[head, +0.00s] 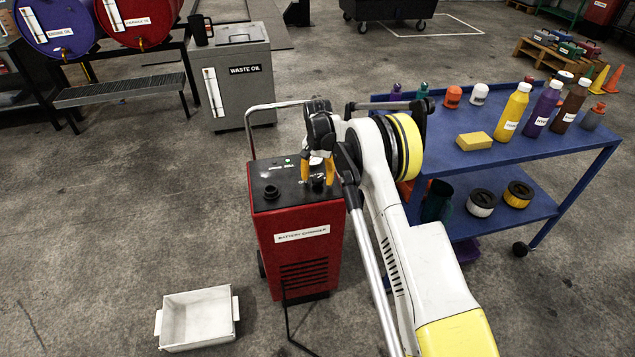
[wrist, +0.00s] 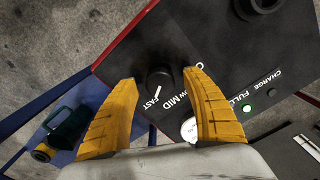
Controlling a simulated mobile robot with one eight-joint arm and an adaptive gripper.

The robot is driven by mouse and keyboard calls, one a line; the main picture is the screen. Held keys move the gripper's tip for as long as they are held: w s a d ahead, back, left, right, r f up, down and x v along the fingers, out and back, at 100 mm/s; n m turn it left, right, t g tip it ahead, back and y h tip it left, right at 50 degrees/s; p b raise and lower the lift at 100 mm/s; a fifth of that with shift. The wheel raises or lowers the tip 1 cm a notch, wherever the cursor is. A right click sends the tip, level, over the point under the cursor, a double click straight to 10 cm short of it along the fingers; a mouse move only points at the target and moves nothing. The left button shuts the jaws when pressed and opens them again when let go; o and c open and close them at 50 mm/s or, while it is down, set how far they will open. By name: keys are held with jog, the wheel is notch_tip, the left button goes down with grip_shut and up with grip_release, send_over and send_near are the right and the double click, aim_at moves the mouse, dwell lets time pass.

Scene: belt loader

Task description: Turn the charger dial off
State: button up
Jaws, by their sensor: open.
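The red battery charger (head: 300,238) stands upright on the floor, with a black top panel (head: 285,190). In the wrist view, the black round charger dial (wrist: 160,80) lies between the two yellow fingertips of my gripper (wrist: 163,78), with gaps on both sides. Its white pointer mark faces the FAST label. MID shows beside it; the LOW and OFF lettering is partly hidden by the right finger. My gripper is open and empty.
A green light (wrist: 246,109) glows beside FULL; a grey light (wrist: 273,90) sits by CHARGE. A black round knob or cap (head: 270,192) rises from the panel's left. A blue cart (head: 480,160) stands right, a white tray (head: 198,318) lies front left, and a waste oil bin (head: 240,95) stands behind.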

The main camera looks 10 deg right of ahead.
jog(key=shift+f, duration=0.2)
jog(key=c, duration=1.2)
jog(key=shift+n, duration=0.3)
jog(key=shift+c, duration=0.2)
jog(key=n, duration=0.5)
jog(key=shift+n, duration=0.3)
jog(key=n, duration=1.2)
jog(key=shift+n, duration=0.3)
jog(key=n, duration=0.5)
